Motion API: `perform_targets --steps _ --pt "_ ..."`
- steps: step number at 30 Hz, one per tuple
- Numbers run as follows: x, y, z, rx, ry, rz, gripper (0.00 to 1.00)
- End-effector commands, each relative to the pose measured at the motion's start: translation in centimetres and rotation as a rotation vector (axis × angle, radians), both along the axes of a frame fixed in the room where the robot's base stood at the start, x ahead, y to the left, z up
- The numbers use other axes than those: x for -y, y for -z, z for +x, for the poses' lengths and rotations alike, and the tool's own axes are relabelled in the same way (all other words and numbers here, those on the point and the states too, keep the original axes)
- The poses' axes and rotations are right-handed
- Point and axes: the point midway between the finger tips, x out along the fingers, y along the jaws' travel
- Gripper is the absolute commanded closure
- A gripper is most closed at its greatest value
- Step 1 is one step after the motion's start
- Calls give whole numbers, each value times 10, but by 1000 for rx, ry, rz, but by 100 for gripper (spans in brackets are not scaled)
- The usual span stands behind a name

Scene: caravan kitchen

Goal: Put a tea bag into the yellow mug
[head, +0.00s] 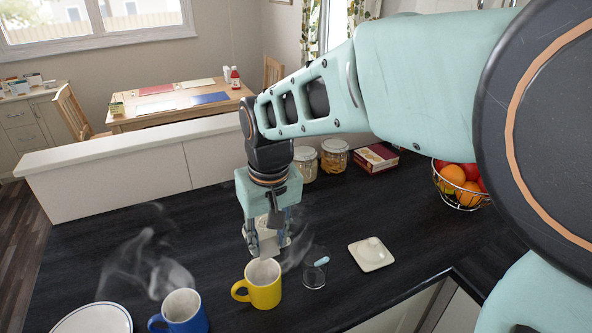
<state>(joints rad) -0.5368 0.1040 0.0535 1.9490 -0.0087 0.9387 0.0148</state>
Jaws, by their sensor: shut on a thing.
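The yellow mug (266,292) stands upright on the dark counter at the lower middle, its handle to the left. My gripper (268,243) points down just behind the mug and a little above its rim, apart from it as far as I can tell. Its jaws are shut on a pale thing (268,246) low between the fingers. I cannot tell whether this is a tea bag or part of a white container behind. A white square lid with a knob (371,254) lies on the counter to the right. No tea bag is clearly visible.
A small clear glass (314,275) with a pale-blue-tipped item stands right of the mug. A steaming blue mug (184,316) and a plate (95,320) are at lower left. Jars (334,157), a red box (376,158) and a fruit bowl (460,190) stand behind.

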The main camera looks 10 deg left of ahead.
Motion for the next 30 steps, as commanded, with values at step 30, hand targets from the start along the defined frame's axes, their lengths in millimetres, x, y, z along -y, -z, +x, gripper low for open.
perform_targets --steps 30 --pt "2 -15 -2 2 1 2 47"
